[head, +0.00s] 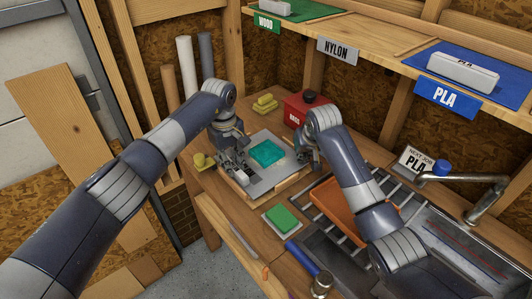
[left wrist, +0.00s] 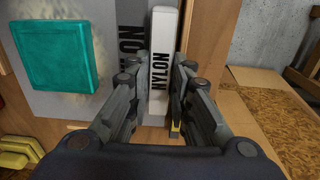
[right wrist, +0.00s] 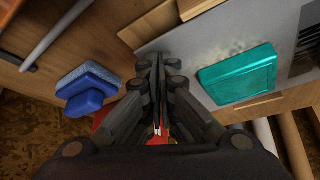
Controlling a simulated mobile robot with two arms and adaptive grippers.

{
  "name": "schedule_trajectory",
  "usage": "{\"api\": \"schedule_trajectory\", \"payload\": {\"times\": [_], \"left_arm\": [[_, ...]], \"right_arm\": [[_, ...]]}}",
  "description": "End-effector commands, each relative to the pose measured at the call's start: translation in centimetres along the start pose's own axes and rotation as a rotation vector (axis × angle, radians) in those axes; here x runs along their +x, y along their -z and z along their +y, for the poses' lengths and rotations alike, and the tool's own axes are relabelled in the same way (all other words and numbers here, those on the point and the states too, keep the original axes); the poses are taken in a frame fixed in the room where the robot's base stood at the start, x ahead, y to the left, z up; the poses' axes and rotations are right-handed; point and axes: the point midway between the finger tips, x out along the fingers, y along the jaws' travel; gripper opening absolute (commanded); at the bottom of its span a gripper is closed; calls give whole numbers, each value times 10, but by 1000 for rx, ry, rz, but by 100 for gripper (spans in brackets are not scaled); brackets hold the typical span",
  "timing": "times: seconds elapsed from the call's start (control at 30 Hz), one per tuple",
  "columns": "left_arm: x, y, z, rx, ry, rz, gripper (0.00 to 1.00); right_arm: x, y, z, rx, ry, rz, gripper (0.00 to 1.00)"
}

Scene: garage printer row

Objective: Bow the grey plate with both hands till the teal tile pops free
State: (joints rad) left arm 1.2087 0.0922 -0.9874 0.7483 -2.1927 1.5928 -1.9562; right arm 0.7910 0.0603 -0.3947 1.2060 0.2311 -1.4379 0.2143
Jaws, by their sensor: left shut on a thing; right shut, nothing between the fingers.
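The grey plate (head: 277,181) lies on a wooden base on the bench, with the teal tile (head: 266,153) on its face. The tile also shows in the left wrist view (left wrist: 67,57) and the right wrist view (right wrist: 238,74). I see no clear gap under it. My left gripper (head: 238,168) is shut on the white bar marked NYLON (left wrist: 163,58) at the plate's left side. My right gripper (head: 307,164) is shut and empty beside the plate's right edge. In the right wrist view its closed fingers (right wrist: 158,65) are close to the plate; contact is unclear.
A red box (head: 302,108) stands behind the plate. A small green tile (head: 281,217) lies in front, and an orange tray (head: 352,211) sits right, partly behind my right arm. A tap (head: 487,200) rises at the right.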

Motion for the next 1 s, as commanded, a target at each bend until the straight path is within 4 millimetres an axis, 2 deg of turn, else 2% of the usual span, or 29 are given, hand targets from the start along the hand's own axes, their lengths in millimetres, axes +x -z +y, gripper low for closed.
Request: {"api": "schedule_trajectory", "payload": {"times": [1.0], "left_arm": [[1,0,0,-1,1,-1,0]], "right_arm": [[-68,37,0,0,0,1,0]]}}
